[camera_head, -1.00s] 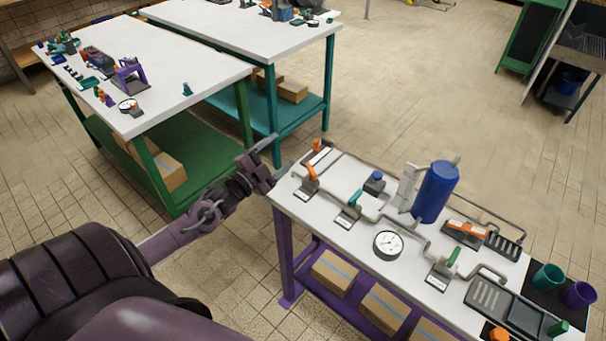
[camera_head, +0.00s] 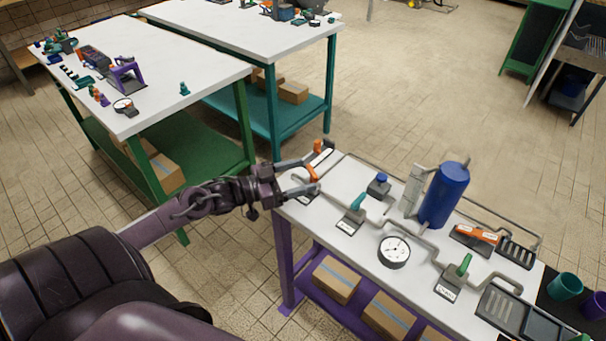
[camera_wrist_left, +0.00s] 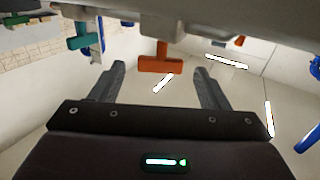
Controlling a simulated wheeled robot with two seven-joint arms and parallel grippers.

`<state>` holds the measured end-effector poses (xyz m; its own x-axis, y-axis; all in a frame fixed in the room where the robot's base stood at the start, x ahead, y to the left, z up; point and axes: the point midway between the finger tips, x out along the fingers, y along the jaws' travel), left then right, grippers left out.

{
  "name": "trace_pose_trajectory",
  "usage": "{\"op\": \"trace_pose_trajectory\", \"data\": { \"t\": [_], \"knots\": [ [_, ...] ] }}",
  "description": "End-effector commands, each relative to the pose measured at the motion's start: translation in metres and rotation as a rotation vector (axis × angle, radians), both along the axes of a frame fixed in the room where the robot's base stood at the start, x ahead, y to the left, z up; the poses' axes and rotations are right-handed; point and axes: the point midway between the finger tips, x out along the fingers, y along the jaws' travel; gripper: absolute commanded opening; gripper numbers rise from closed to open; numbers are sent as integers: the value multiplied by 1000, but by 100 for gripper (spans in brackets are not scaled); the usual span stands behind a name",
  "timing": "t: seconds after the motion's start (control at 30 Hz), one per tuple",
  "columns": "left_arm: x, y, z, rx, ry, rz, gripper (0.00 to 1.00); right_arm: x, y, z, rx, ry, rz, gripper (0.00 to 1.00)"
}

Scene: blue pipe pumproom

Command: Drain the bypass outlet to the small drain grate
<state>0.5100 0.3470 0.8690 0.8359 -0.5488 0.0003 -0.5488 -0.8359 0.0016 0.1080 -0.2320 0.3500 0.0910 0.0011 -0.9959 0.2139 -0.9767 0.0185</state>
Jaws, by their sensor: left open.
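My left gripper (camera_head: 317,168) is open at the left end of the white pipe table (camera_head: 345,172). Its fingers lie either side of an orange valve handle (camera_head: 311,172), apparently without gripping it. In the left wrist view the orange handle (camera_wrist_left: 160,63) shows ahead, between the open fingers. A teal valve handle (camera_head: 357,202) and a green one (camera_head: 464,264) stand along the grey pipe (camera_head: 425,244). A small dark slotted grate (camera_head: 516,252) lies at the right back; a larger slotted tray (camera_head: 500,304) lies at the right front. The labels are too small to read. My right gripper is out of view.
A blue tank (camera_head: 445,195), a round gauge (camera_head: 394,251) and an orange-topped block (camera_head: 475,234) stand on the table. Teal (camera_head: 565,286) and purple (camera_head: 596,305) cups are at the right edge. A green-legged table (camera_head: 190,70) stands to the left.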

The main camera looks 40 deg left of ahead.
Motion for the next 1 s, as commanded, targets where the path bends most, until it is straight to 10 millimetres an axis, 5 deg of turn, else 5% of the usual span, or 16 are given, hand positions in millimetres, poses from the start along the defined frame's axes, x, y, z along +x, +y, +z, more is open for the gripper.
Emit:
{"op": "trace_pose_trajectory", "data": {
  "t": [0.43,0.8,1.0],
  "knots": [
    [11,-7,0,1,0,1,69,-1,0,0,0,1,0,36],
    [11,-7,0,1,0,1,24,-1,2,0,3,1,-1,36],
    [10,-8,2,-1,1,20,24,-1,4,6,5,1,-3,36]
  ]
}}
